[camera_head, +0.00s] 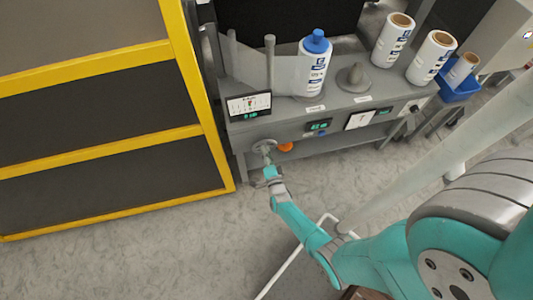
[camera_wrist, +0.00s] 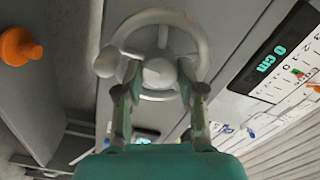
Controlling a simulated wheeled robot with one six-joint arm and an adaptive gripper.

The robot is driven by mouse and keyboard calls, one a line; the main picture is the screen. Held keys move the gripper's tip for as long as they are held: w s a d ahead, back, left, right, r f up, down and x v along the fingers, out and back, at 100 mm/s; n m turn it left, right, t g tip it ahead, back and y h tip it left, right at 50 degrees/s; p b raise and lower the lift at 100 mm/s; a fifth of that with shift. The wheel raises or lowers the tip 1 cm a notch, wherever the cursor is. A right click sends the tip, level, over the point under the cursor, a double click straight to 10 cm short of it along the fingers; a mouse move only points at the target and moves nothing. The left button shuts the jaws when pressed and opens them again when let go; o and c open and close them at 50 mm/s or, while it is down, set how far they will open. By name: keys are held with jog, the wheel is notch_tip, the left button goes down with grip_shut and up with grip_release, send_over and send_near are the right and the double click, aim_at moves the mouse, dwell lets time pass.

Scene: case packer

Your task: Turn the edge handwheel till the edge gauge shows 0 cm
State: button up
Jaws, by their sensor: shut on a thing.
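The edge handwheel (camera_head: 264,145) is a grey spoked wheel on the front of the grey machine. In the wrist view the handwheel (camera_wrist: 201,42) fills the top middle, with a round hub and a small knob at the left of its rim. My gripper (camera_head: 268,167) reaches it from the front. In the wrist view the fingers of my gripper (camera_wrist: 159,72) stand on either side of the hub, shut on the wheel; the exact contact is hard to see. The edge gauge (camera_head: 249,106) is a dark panel above the wheel. In the wrist view the gauge (camera_wrist: 272,56) reads 0 cm in green.
An orange knob (camera_head: 285,147) sits right of the wheel. A yellow-framed dark panel (camera_head: 100,100) stands close on the left.

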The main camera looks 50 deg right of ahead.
jog(key=o, duration=0.9)
jog(key=shift+c, duration=0.2)
jog(key=shift+s, duration=0.1)
jog(key=v, duration=1.1)
jog(key=shift+s+a, duration=0.25)
jog(key=shift+s, duration=0.05)
jog(key=s+a+r+n+t+y, duration=0.1)
jog(key=s+a+r+n+y, duration=0.5)
jog(key=s+a+r+n, duration=0.6)
jog(key=s+a+r+n+y, duration=0.1)
jog(key=s+r+n, duration=0.1)
jog(key=r, duration=0.6)
jog(key=s+a+r+n+y, duration=0.1)
jog(key=s+r+n, duration=0.2)
jog(key=s+r, duration=0.2)
jog(key=s+a+r+n+g+y, duration=0.1)
jog(key=s+r+n+y, duration=0.1)
jog(key=r, duration=1)
jog(key=shift+s+n, duration=0.7)
jog(key=shift+s, duration=0.05)
